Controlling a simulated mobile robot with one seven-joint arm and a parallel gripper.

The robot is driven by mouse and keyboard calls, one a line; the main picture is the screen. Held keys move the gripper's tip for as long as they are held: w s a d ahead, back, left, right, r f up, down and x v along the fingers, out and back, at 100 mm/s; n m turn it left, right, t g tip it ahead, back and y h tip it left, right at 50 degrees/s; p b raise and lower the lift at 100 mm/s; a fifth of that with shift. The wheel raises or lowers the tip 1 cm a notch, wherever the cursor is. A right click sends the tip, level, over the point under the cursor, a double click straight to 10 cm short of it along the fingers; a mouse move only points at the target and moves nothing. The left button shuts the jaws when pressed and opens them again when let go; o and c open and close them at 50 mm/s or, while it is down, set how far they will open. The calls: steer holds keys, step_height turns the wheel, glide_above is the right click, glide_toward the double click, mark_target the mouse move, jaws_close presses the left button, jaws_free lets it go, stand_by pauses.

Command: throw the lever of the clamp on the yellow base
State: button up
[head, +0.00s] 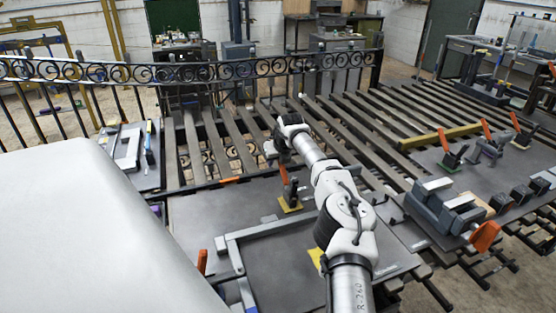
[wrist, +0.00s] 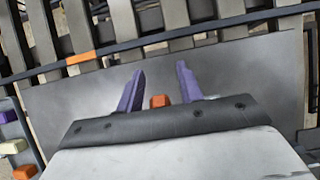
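The clamp stands on a yellow base (head: 290,204) on the grey table, near the middle of the head view. Its orange lever (head: 284,174) points up, just below my gripper (head: 272,150). In the wrist view my gripper (wrist: 160,70) is open, with two purple fingers well apart. An orange piece, which looks like the lever's end (wrist: 160,101), shows between them near the dark palm edge. Space shows on both sides of it, so the fingers do not grip it. The clamp's body is hidden in the wrist view.
Several other orange-levered clamps, one on a green base (head: 449,168), stand on the right table. A vise (head: 445,208) with an orange handle is nearer. A metal square (head: 232,250) lies on the grey table. A scrollwork railing (head: 190,72) runs behind.

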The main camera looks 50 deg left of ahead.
mark_target(285, 175)
steer(key=shift+r, duration=0.15)
steer(key=b+v, duration=0.4)
steer(key=v, duration=0.9)
steer(key=shift+d+r+b, duration=0.2)
steer(key=shift+r+b, duration=0.1)
steer(key=shift+b, duration=0.1)
steer(key=shift+s, duration=0.1)
